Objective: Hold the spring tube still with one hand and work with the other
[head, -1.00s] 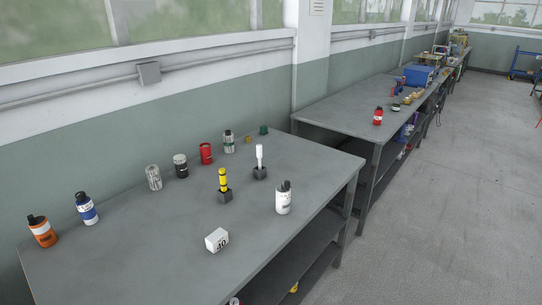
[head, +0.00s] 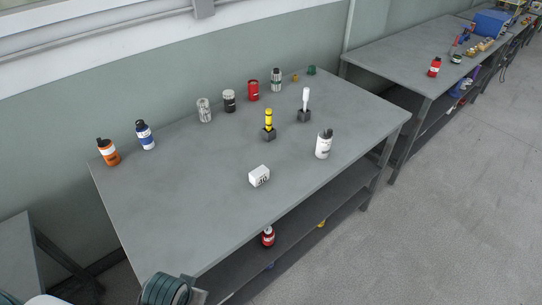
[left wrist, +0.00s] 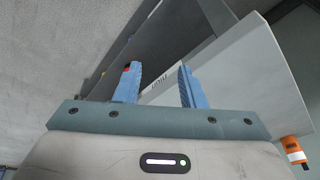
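No thing is clearly marked as the spring tube, and I cannot tell which one it is. A silver, see-through-looking cylinder (head: 204,111) stands upright at the back of the near bench. A yellow banded tube (head: 268,119) stands in a dark square holder (head: 269,135). A white tube (head: 305,98) stands in a similar holder (head: 304,116) to its right. My left gripper (left wrist: 160,66) shows in the left wrist view, its two blue fingers apart with nothing between them, near the edge of a grey bench. My right gripper is in neither view.
On the near bench (head: 190,190) stand orange (head: 110,153) and blue-and-white (head: 146,136) bottles, a black-and-white can (head: 229,101), a red can (head: 253,90), a white bottle (head: 323,144) and a white numbered block (head: 259,176). Another bench (head: 400,65) stands right.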

